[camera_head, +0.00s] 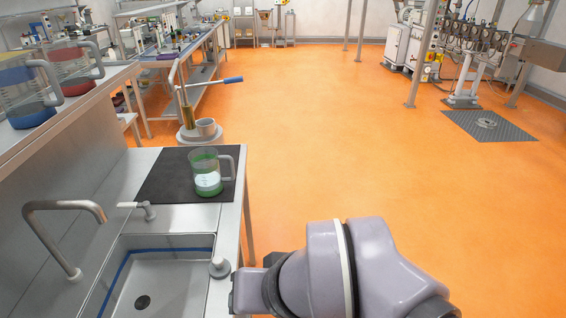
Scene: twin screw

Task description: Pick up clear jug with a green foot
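The clear jug (207,172) with green at its foot and rim stands upright on a black mat (160,182) on the steel counter. Its handle points right, and something whitish shows inside it. My arm reaches in from the lower right. My gripper (236,291) is at its left end, low beside the sink's right edge, in front of the jug and apart from it. Its fingers are not clear enough to show whether they are open or shut.
A sink (160,285) with a curved faucet (65,215) lies in front of the mat. A press with a blue-handled lever (215,82) stands behind the jug. More jugs (72,75) sit on a shelf at left. Orange floor (350,150) is open at right.

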